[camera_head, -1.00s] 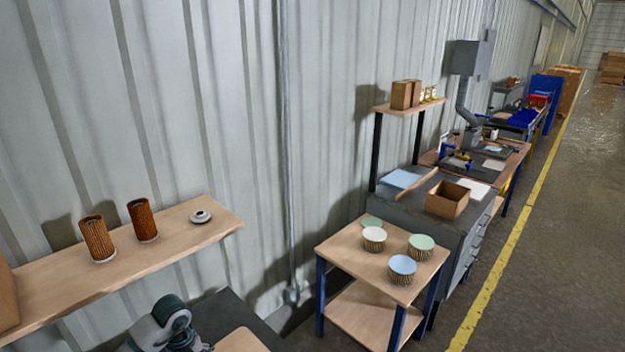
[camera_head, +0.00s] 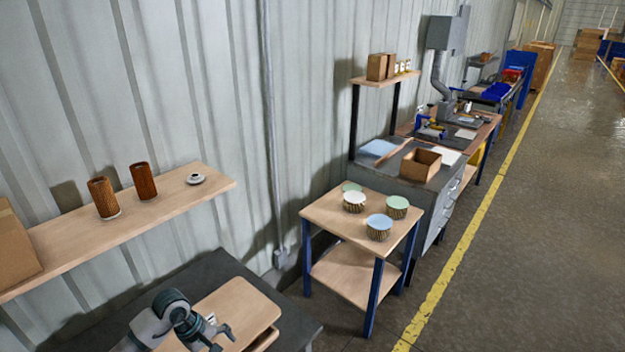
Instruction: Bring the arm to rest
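My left arm comes in at the bottom left. Its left gripper (camera_head: 221,338) hangs over a light wooden board (camera_head: 245,303) on a dark table (camera_head: 205,270). Its fingertips look spread apart, with nothing seen between them. My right arm and gripper are out of view. Two brown pleated filter cartridges, one on the left (camera_head: 103,198) and one on the right (camera_head: 143,181), stand upright on a wooden wall shelf (camera_head: 75,250). A small white round part (camera_head: 195,179) lies to their right. The gripper is well apart from them.
A cardboard box (camera_head: 15,245) stands at the shelf's left end. A small two-level table (camera_head: 335,220) holds several round filters with white, blue and green tops. Beyond are a grey bench with an open carton (camera_head: 420,164) and further workstations. The floor right of the yellow line is clear.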

